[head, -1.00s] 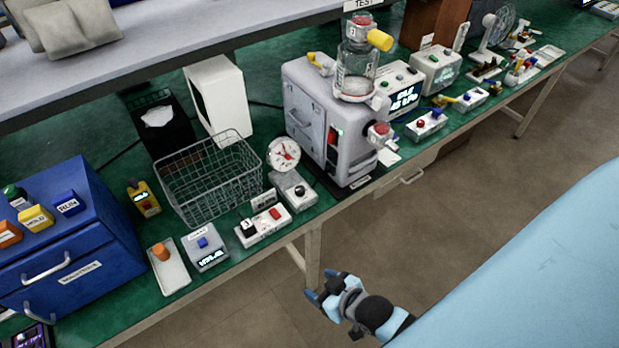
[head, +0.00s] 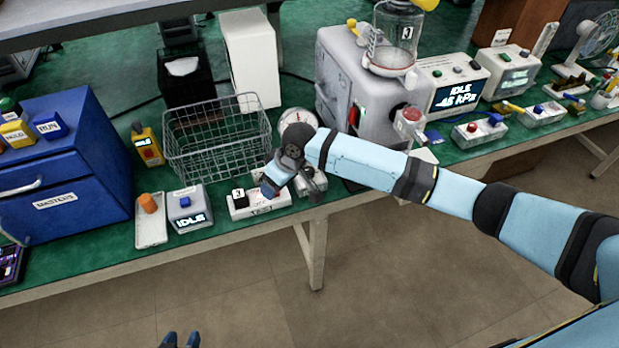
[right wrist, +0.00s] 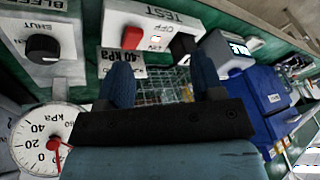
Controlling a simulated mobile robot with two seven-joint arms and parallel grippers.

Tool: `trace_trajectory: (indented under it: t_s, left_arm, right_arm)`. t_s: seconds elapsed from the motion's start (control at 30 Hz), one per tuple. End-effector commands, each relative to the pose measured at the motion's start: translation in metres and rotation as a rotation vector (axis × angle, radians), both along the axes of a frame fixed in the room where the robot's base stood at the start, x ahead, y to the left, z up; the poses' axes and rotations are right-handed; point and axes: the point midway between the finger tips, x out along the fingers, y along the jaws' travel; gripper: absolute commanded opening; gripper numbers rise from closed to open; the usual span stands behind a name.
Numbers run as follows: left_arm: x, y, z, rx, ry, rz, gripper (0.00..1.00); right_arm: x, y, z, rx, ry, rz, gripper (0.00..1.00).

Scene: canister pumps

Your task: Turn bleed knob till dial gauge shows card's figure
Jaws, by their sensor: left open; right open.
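My right gripper (right wrist: 163,80) is open and empty in the right wrist view, its blue fingers apart in front of the test box (right wrist: 152,28). The card (right wrist: 125,63) reads 40 kPa. The black bleed knob (right wrist: 43,48) is on a white box to the left, apart from the fingers. The dial gauge (right wrist: 42,140) is at lower left, partly cut off; its red needle points down and its exact reading is unclear. My left gripper (head: 180,341) shows only fingertips, apart and empty, at the bottom edge.
A wire basket (head: 216,140) stands behind the test box. The grey pump (head: 345,75) and a display box (head: 455,88) are to the right. A grey IDLE box (head: 189,208) and blue drawer cabinet (head: 65,165) are left. The floor before the bench is clear.

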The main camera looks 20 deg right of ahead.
Motion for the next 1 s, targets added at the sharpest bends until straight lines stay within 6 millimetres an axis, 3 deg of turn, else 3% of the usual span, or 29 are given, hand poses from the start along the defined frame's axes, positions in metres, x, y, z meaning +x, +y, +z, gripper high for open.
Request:
trace_trajectory:
  t_s: [0.03, 0.2, 0.33, 0.5, 0.67, 1.0]
  left_arm:
    - [0.0, 0.0, -0.013, 0.001, -0.001, -0.003, 0.43]
    - [0.0, -0.002, -0.03, 0.001, 0.003, -0.01, 0.43]
    - [0.0, -0.005, -0.037, -0.003, 0.005, -0.015, 0.43]
    - [0.0, -0.007, -0.04, -0.006, 0.005, -0.017, 0.43]
    - [0.0, -0.007, -0.039, -0.007, 0.004, -0.015, 0.43]
    - [0.001, -0.005, -0.04, -0.007, 0.003, -0.011, 0.43]
  right_arm:
    - [0.019, -0.016, 0.004, -0.059, 0.015, -0.004, 0.61]
    - [0.054, -0.064, 0.034, -0.221, 0.102, -0.042, 0.61]
    - [0.069, -0.092, 0.055, -0.297, 0.147, -0.076, 0.61]
    - [0.075, -0.106, 0.067, -0.338, 0.175, -0.099, 0.61]
    - [0.075, -0.107, 0.053, -0.341, 0.179, -0.101, 0.61]
    - [0.075, -0.107, -0.018, -0.34, 0.178, -0.1, 0.61]
